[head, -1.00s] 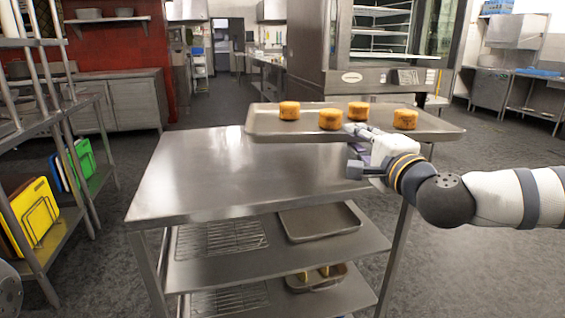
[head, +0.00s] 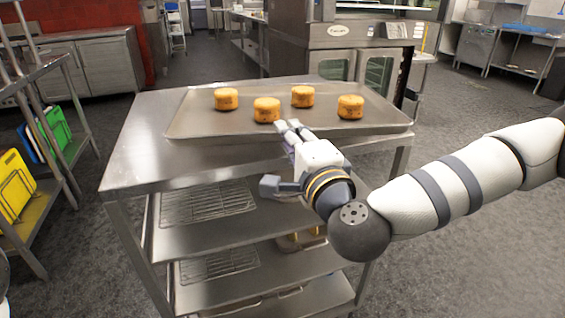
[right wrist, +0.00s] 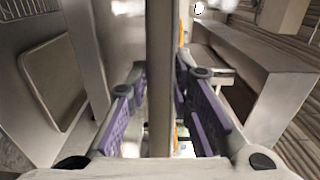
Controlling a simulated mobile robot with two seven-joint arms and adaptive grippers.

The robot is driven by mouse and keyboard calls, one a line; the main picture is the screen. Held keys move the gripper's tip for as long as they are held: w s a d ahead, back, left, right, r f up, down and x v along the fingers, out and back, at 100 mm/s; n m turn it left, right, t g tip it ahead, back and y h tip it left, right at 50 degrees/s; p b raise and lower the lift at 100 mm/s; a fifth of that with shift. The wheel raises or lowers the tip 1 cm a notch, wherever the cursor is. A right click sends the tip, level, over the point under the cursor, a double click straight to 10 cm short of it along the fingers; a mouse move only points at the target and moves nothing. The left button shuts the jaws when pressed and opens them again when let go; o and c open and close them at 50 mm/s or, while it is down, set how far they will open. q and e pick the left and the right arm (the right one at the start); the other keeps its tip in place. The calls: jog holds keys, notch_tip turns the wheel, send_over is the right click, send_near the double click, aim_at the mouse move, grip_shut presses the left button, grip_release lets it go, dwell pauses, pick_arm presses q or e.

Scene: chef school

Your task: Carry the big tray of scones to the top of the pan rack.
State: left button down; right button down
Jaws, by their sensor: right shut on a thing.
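The big tray (head: 193,112) is a wide grey metal sheet with several round orange-brown scones (head: 267,110) standing on it. It is level over the bare metal top of the pan rack (head: 138,145), with its right end near or slightly past the top's right edge. I cannot tell whether it touches the top. My right gripper (head: 287,127) is shut on the middle of the tray's near edge. In the right wrist view the tray's edge (right wrist: 160,80) runs between the purple finger pads. My left gripper is not in view.
The rack's lower shelves hold wire grids (head: 208,202) and pans. A shelf unit with coloured boards (head: 15,190) stands at the left. An oven (head: 345,65) stands behind the rack. The left part of the rack top is clear.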

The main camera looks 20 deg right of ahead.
jog(key=shift+s+a+f+b, duration=0.1)
jog(key=shift+a+f, duration=0.1)
jog(key=shift+f, duration=0.55)
jog(key=shift+s+a+f+b, duration=0.15)
jog(key=shift+a+f, duration=0.1)
jog(key=shift+f, duration=0.5)
jog(key=shift+w+a+f+b, duration=0.1)
jog(key=shift+a+f, duration=0.1)
jog(key=shift+f, duration=0.55)
jog(key=c, duration=1.4)
grip_release()
jog(key=shift+s, duration=0.1)
jog(key=shift+c, duration=0.2)
jog(key=shift+f, duration=0.1)
